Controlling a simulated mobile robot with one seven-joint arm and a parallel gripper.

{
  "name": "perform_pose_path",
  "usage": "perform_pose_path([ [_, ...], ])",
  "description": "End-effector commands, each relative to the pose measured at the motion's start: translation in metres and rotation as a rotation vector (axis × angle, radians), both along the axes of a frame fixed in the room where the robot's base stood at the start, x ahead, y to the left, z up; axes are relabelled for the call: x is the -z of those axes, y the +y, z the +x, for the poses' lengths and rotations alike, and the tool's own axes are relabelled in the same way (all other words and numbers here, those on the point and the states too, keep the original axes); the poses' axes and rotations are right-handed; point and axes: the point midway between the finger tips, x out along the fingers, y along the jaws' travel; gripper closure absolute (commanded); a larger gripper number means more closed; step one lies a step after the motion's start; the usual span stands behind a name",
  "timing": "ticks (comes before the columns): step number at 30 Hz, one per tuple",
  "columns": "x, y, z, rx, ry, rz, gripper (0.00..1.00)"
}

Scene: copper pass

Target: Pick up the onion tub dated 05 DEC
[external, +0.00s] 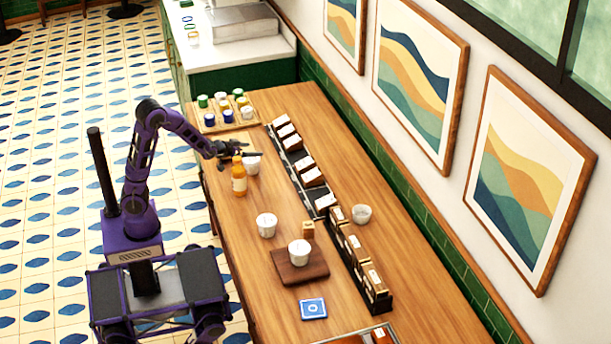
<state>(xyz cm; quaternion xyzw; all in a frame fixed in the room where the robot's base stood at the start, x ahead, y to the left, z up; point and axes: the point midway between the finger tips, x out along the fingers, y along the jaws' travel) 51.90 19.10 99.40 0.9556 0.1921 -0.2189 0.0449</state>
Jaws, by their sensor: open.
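Several white tubs stand on the wooden counter, and no date can be read on any of them. One white tub (253,166) stands right by my gripper (236,151), partly hidden by it. A second white tub (266,225) stands nearer on the bare wood. A third white tub (299,253) stands on a dark wooden board (312,272). My gripper is open, with its fingers at the upper left of the first tub. I cannot tell whether they touch it.
An orange bottle (239,178) stands close below my gripper. A tray (208,123) of small jars lies beyond it. Dark racks (287,157) with labelled boxes line the wall side. A blue card (313,309) lies near the front.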

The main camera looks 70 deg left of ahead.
Motion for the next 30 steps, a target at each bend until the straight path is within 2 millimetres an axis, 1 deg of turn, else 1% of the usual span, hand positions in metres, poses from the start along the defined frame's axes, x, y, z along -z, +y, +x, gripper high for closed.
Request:
perform_pose_path([
  [1, 0.009, 0.000, 0.000, 0.000, 0.005, 0.001, 0.00],
  [3, 0.018, 0.000, 0.000, 0.001, 0.004, 0.001, 0.00],
  [10, 0.042, 0.000, 0.000, 0.003, 0.003, 0.002, 0.00],
  [15, 0.071, 0.000, 0.001, 0.004, 0.005, 0.003, 0.00],
  [18, 0.073, 0.006, 0.016, 0.004, 0.001, 0.005, 0.00],
  [21, 0.076, 0.009, 0.023, 0.004, 0.000, 0.003, 0.00],
  [29, 0.077, 0.010, 0.026, 0.004, 0.000, 0.002, 0.00],
  [30, 0.077, 0.010, 0.026, 0.004, 0.000, 0.002, 0.02],
])
